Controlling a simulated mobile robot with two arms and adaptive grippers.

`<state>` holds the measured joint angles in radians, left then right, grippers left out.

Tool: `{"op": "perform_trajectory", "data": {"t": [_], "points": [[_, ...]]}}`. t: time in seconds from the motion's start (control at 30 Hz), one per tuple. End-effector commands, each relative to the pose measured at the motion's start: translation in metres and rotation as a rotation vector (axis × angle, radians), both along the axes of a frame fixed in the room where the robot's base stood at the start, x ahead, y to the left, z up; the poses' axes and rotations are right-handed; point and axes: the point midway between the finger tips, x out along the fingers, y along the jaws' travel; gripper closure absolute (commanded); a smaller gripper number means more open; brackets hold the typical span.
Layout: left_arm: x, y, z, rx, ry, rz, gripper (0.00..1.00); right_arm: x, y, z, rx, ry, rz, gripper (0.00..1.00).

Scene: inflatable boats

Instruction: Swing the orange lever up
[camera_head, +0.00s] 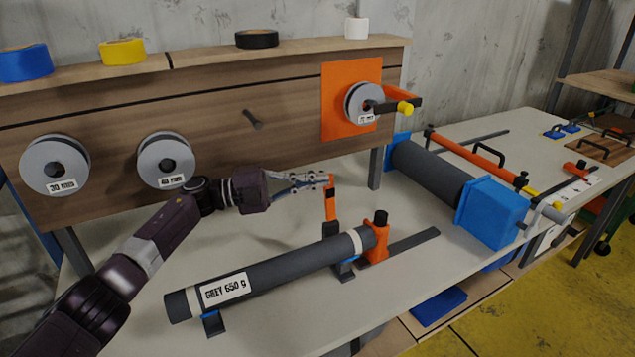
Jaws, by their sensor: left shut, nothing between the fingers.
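The orange lever (331,206) stands nearly upright behind the long grey roll (270,273), which is labelled "GREY 650 g". The lever's foot meets a dark bracket beside the roll. My left arm comes in from the left, and its gripper (322,179) is shut and empty. Its fingertips are at the top end of the lever; I cannot tell whether they touch it. An orange end stop (377,245) with a black knob stands at the right end of the roll. My right gripper is not in view.
A wooden back panel (235,120) with grey reels stands behind the table (120,335). Tape rolls sit on its shelf. To the right lie a dark roller (430,172) with a blue end block (492,212) and a long orange bar (467,153).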

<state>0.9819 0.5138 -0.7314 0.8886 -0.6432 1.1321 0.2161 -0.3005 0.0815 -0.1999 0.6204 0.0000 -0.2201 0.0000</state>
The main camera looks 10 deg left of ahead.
Motion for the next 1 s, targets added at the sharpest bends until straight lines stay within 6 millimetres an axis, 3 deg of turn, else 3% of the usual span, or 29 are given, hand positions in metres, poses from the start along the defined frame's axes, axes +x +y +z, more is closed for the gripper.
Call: {"op": "perform_trajectory", "data": {"t": [0.37,0.8,1.0], "points": [[0.003,0.005,0.001,0.000,0.000,0.012,1.00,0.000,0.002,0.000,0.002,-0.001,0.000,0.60],[-0.018,0.062,-0.004,0.000,0.000,0.006,1.00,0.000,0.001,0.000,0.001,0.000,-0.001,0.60],[-0.023,0.071,-0.005,0.001,-0.001,0.001,1.00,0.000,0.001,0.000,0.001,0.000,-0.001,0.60]]}}
